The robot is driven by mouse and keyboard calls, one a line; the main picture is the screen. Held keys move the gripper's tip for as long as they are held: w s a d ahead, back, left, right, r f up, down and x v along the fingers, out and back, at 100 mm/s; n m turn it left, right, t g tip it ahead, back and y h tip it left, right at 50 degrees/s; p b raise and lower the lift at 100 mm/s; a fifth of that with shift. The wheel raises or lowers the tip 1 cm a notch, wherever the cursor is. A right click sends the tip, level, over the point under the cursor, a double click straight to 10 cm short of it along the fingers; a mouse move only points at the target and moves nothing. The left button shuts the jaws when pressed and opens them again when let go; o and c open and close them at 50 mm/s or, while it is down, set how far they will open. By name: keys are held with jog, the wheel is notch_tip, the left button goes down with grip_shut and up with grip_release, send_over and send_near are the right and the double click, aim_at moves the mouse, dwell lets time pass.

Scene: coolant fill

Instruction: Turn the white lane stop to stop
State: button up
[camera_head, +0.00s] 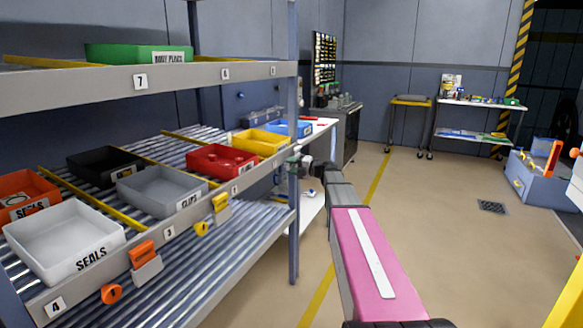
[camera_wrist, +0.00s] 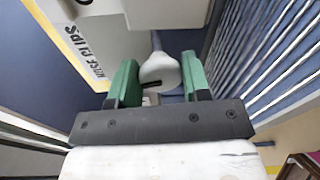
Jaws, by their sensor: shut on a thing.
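The white lane stop (camera_wrist: 160,72) shows in the wrist view as a rounded white piece with a dark slot, with a narrow stem beyond it. My gripper (camera_wrist: 159,60) has its two green jaws on either side of it and is shut on it. In the head view my gripper (camera_head: 293,161) is small, at the right end of the flow rack beside the blue-grey post. The white lane stop cannot be made out there. How far it is turned is hard to tell.
Orange (camera_head: 142,254) and yellow (camera_head: 220,203) lane stops sit along the rack's front rail (camera_head: 165,235). Bins stand on the lanes, including a white SEALS bin (camera_head: 70,240) and a red bin (camera_head: 222,160).

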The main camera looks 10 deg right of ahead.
dwell(0.3)
jog(key=o, duration=1.2)
jog(key=shift+o, duration=0.2)
jog(key=v, duration=1)
jog(key=shift+s+d, duration=0.2)
jog(key=shift+d, duration=0.15)
jog(key=shift+f, duration=0.15)
